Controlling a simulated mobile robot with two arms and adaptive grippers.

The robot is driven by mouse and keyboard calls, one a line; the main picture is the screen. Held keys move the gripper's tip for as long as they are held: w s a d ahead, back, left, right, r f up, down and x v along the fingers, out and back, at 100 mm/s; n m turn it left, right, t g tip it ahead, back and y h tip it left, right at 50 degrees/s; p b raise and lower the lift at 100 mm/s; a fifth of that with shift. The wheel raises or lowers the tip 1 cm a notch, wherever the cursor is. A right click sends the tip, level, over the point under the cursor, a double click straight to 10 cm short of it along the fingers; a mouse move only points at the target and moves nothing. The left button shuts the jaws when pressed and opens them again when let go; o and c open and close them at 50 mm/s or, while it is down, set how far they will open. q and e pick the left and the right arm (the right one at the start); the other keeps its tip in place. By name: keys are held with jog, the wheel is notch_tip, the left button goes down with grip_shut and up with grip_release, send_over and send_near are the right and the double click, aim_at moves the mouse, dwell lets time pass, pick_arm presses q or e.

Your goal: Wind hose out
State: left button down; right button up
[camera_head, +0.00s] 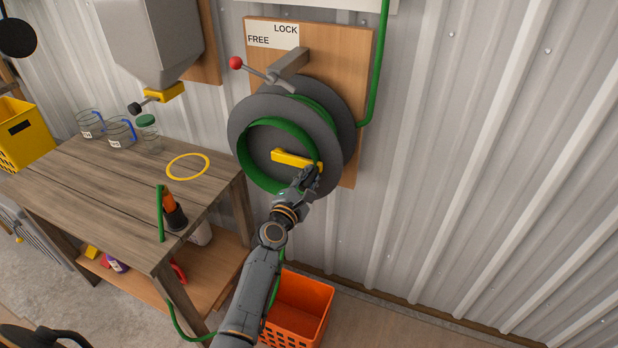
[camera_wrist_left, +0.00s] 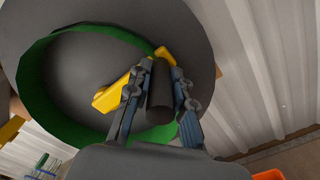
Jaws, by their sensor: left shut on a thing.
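The hose reel (camera_head: 250,112) is a dark grey drum on a wooden wall board, with green hose (camera_head: 262,124) wound around its core. A yellow crank arm (camera_head: 290,158) crosses its face; it also shows in the left wrist view (camera_wrist_left: 112,96). My left gripper (camera_head: 307,180) is at the crank's right end. In the left wrist view its fingers (camera_wrist_left: 160,72) are shut on the dark round crank handle (camera_wrist_left: 160,100). The red-knobbed lever (camera_head: 236,63) points left, below the FREE side of the FREE/LOCK label (camera_head: 272,33).
A wooden table (camera_head: 110,190) at left carries jars (camera_head: 120,132) and a yellow ring (camera_head: 187,166). An orange-and-black nozzle (camera_head: 173,210) shows at its right edge. An orange crate (camera_head: 300,305) stands on the floor below the reel. The wall to the right is clear.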

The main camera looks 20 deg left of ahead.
pick_arm(q)
jog(key=shift+r, duration=0.15)
jog(key=c, duration=1.2)
grip_release()
jog(key=shift+o, duration=0.2)
jog(key=s, duration=1.2)
jog(key=shift+a, duration=0.25)
